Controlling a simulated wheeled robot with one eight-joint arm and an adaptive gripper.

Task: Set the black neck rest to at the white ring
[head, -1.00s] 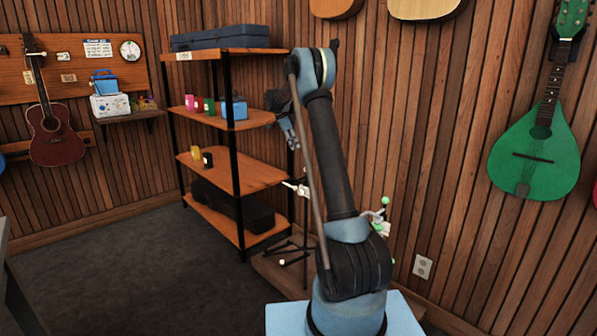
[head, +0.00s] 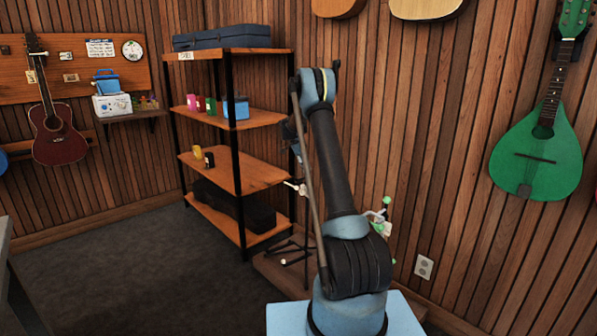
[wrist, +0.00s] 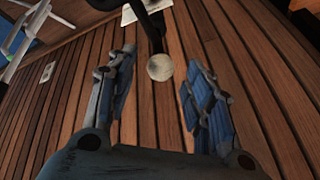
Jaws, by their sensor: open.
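My gripper (wrist: 160,62) is open, its two blue-padded fingers spread with nothing held between them. In the wrist view a dark rod (wrist: 152,28) with a pale round end (wrist: 159,67) shows between and beyond the fingertips. I cannot tell whether this is the black neck rest. A white branching piece (wrist: 22,30) is at the upper left of the wrist view. In the head view my gripper is mostly hidden behind my arm, near the shelf's right side. A stand with white and green ends (head: 380,215) shows right of my arm. I cannot make out a white ring.
A metal-framed wooden shelf (head: 232,120) holds coloured small items and cases left of my arm. A green mandolin-like instrument (head: 535,150) hangs on the slatted wall at right. A dark stand (head: 290,250) is behind my arm. The floor at left is clear.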

